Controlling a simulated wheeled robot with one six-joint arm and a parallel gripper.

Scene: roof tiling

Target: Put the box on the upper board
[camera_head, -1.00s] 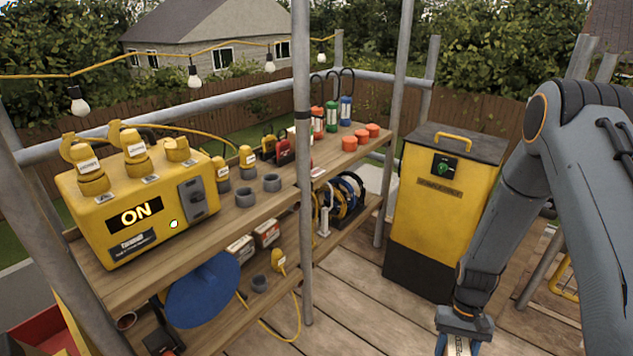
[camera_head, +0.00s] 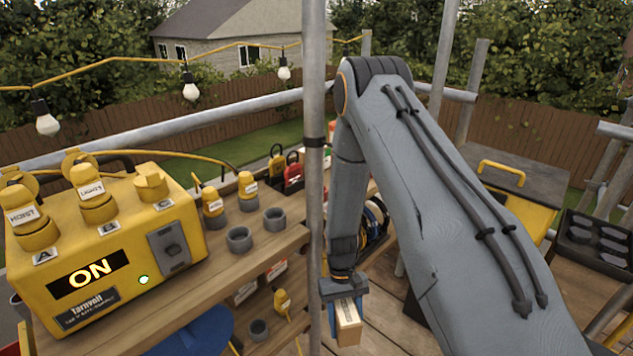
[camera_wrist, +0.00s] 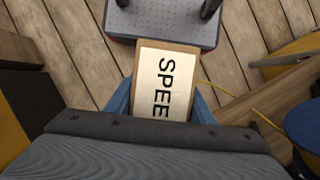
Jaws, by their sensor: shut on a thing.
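My gripper (camera_head: 343,291) is shut on a small cardboard-brown box (camera_head: 347,322) with a white label. In the wrist view the box (camera_wrist: 165,85) sits between the blue fingers, and its label reads "SPEE", the rest hidden. The upper board (camera_head: 215,277) carries the yellow "ON" power unit (camera_head: 105,245) and grey sockets (camera_head: 240,239).
A scaffold pole (camera_head: 314,180) stands between the shelf and my gripper. The lower board holds boxes, a yellow plug (camera_head: 282,304) and a grey socket. Red and yellow items (camera_head: 290,172) stand at the upper board's far end. A dark tray (camera_head: 598,240) is at right.

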